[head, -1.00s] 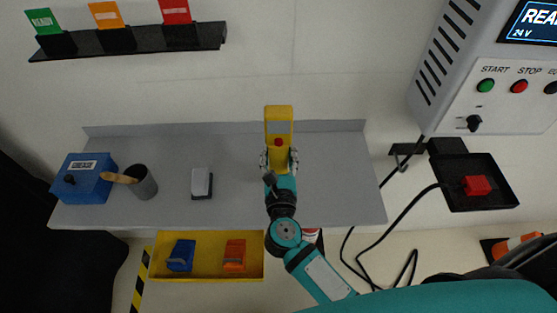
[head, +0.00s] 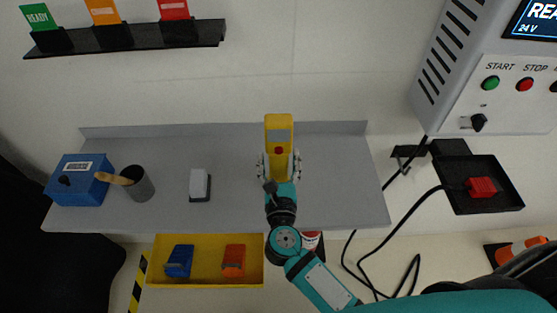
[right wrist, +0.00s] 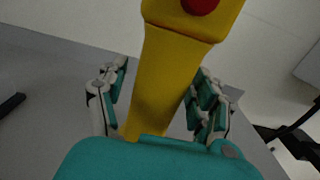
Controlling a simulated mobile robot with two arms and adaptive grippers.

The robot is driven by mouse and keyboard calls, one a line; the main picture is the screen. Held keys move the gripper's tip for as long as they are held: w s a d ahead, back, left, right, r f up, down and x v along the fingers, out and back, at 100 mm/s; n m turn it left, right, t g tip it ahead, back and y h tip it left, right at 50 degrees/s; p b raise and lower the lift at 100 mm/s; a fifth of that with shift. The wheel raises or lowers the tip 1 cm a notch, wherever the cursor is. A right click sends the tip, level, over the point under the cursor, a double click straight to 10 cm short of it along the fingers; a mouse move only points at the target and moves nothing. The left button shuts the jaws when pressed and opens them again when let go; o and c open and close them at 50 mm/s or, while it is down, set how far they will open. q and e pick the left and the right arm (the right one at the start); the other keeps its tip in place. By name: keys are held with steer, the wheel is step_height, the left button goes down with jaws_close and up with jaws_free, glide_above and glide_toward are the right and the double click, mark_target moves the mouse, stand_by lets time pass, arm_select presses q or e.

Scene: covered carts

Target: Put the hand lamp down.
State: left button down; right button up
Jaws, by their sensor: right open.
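The hand lamp (head: 279,128) is yellow with a red button and is at the back middle of the grey shelf (head: 335,185). It appears to stand upright on the shelf; its foot is hidden by my gripper. My right gripper (head: 279,167) is open around the lamp's handle, with a finger on each side. In the right wrist view, the yellow handle (right wrist: 168,80) rises between the spread fingers of my right gripper (right wrist: 160,105), with gaps beside it. My left gripper is not in view.
A blue box (head: 80,180), a grey cup with a wooden-handled tool (head: 139,186) and a grey-white block (head: 199,184) are on the shelf's left. A yellow bin (head: 208,274) is below. A black tray (head: 495,200) with a red plug is right. The shelf right of the lamp is clear.

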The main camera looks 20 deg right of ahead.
steer(key=shift+r, duration=0.25)
steer(key=b+v, duration=0.4)
steer(key=v, duration=0.8)
steer(key=shift+b, duration=0.3)
steer(key=shift+a, duration=0.1)
